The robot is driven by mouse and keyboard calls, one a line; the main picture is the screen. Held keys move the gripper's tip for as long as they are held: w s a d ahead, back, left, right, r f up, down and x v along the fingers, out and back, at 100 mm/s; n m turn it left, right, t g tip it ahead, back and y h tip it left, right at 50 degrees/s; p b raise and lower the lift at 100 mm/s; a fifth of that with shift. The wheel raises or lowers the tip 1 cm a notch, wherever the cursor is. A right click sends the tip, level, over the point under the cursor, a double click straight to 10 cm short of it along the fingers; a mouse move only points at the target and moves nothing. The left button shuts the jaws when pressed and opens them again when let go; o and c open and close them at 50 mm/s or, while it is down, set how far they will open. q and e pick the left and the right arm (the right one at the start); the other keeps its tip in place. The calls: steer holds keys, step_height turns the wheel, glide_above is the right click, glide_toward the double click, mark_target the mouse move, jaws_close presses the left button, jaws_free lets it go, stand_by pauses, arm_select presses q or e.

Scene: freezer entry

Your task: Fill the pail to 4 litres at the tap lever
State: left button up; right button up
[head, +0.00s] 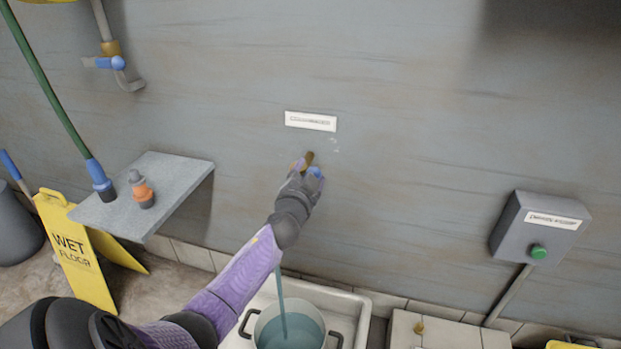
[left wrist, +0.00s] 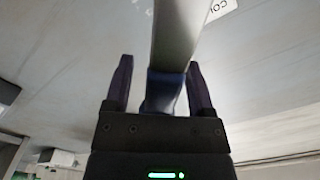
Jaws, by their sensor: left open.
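The tap's blue lever (head: 316,172) and brass part (head: 309,157) show on the wall, partly hidden behind my left gripper (head: 305,166). In the left wrist view my left gripper (left wrist: 160,88) is open, with one finger on each side of the blue lever (left wrist: 163,92). I cannot tell whether a finger touches it. A stream of water (head: 282,305) falls into the pail (head: 320,318). The pail has dark handles, stands in a white sink (head: 352,305) and holds bluish water. My forearm hides part of the sink. The fill marks cannot be read. My right gripper is out of view.
A white label (head: 311,121) is above the tap. A grey shelf (head: 170,180) with an orange-and-grey item (head: 142,192) juts out at left, above a yellow wet-floor sign (head: 75,255). A grey box with a green button (head: 538,252) is on the right wall.

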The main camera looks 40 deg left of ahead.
arm_select(q)
jaws_close()
stand_by(0.3)
stand_by(1.1)
